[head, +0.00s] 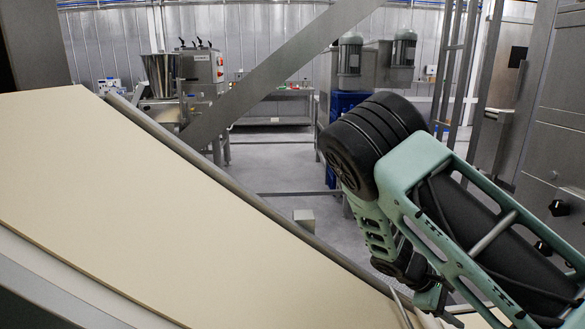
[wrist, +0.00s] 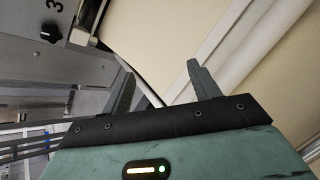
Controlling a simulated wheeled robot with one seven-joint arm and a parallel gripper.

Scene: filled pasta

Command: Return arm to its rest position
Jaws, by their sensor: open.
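My gripper (wrist: 160,72) shows in the wrist view with its two fingers well apart and nothing between them. A pale beige flat surface (wrist: 147,30) and a light metal rail lie beyond the fingers; I see no contact with them. In the head view my arm, mint green and black, is folded on the right side, with its lower end reaching the bottom edge. The fingers cannot be made out clearly there.
A wide beige conveyor surface (head: 150,200) with a metal edge rail slopes across the left. A grey diagonal beam (head: 265,75) crosses the head view. A grey cabinet with black knobs (head: 559,208) stands close on the right. Open floor (head: 285,170) lies behind the conveyor.

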